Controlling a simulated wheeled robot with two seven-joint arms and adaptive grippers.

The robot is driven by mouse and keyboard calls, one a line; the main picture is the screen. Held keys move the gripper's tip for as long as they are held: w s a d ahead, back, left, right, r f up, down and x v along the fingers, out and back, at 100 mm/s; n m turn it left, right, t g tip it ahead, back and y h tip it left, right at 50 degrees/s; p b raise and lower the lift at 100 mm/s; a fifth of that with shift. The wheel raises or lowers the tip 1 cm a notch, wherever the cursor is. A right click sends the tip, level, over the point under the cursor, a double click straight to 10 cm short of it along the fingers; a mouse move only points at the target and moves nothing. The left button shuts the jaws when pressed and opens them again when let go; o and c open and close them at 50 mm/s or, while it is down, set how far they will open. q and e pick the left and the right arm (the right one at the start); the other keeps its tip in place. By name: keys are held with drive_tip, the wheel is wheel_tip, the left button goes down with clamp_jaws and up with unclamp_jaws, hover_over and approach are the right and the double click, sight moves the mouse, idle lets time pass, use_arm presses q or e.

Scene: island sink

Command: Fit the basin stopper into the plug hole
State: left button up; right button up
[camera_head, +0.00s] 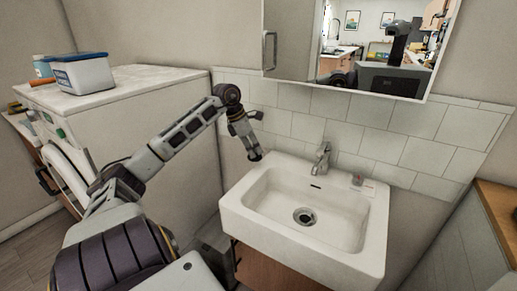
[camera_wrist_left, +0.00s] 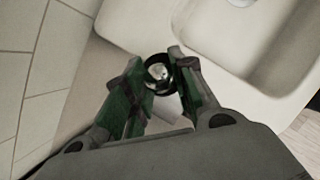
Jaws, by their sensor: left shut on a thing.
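The white basin (camera_head: 250,222) is in the middle of the head view, with the plug hole (camera_head: 306,216) open in its floor. My left gripper (camera_head: 254,155) points down near the basin's back left corner, well away from the hole. In the left wrist view my left gripper (camera_wrist_left: 160,68) is shut on the basin stopper (camera_wrist_left: 158,73), a small round piece with a black rim and a shiny metal middle. The stopper is too small to make out clearly in the head view. Part of the plug hole (camera_wrist_left: 240,2) shows at the wrist view's top edge. My right gripper is not in view.
A metal tap (camera_head: 322,157) stands at the basin's back edge, with a small item (camera_head: 357,180) to its right. A mirror cabinet (camera_head: 345,85) hangs above the tiled wall. A washing machine (camera_head: 150,110) with a blue-lidded tub (camera_head: 84,75) stands left. The basin's bowl is clear.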

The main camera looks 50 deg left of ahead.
use_arm(q)
drive_tip(key=s+a, duration=0.3)
drive_tip(key=s, duration=0.2)
drive_tip(key=shift+s, duration=0.2)
drive_tip(key=shift+r, duration=0.15)
idle(0.8)
